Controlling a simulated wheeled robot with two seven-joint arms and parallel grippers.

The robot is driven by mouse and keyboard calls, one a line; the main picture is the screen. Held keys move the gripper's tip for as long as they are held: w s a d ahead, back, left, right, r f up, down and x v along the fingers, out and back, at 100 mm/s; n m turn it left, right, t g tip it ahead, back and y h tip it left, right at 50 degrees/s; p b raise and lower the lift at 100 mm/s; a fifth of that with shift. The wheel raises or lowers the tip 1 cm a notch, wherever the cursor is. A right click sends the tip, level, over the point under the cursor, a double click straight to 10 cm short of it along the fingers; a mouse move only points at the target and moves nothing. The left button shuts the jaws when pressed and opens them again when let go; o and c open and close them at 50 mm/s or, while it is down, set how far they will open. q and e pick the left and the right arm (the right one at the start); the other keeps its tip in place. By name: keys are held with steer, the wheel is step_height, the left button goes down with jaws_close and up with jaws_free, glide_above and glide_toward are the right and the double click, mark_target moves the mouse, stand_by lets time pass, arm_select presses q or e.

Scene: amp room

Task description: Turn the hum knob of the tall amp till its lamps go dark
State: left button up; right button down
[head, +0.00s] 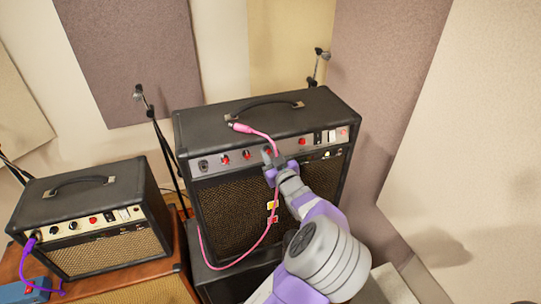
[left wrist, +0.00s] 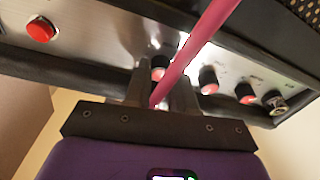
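The tall amp (head: 235,205) stands in the middle of the head view, with a silver panel of red-capped knobs along its upper front. My left gripper (head: 271,157) is at that panel, at the third knob from the left. In the left wrist view its fingers (left wrist: 160,82) stand close on both sides of a red-capped knob (left wrist: 160,68) and appear shut on it; a pink cable partly hides the contact. A red lamp (head: 302,141) and a white switch (head: 331,136) show farther right on the panel. The knob labels are unreadable. My right gripper is out of view.
The pink cable (head: 270,225) runs from the amp's top down past the panel and my gripper. A smaller amp (head: 100,235) with a purple cable stands at the left. Microphone stands (head: 150,105) are behind. A wall (head: 470,180) closes off the right.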

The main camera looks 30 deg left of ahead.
arm_select(q)
jaws_close()
steer(key=m+p, duration=0.3)
steer(key=shift+s+r+t, duration=0.1)
steer(key=shift+r+t, duration=0.05)
steer(key=shift+t, duration=0.15)
steer(key=shift+m+t+h+p, duration=0.3)
steer(key=shift+m+p, duration=0.15)
steer(key=shift+m, duration=0.65)
steer(key=shift+f, duration=0.2)
steer(key=o, duration=0.7)
jaws_free()
steer(key=shift+c, duration=0.2)
steer(key=v, duration=0.7)
steer(key=shift+s+d, duration=0.15)
steer(key=shift+s, duration=0.05)
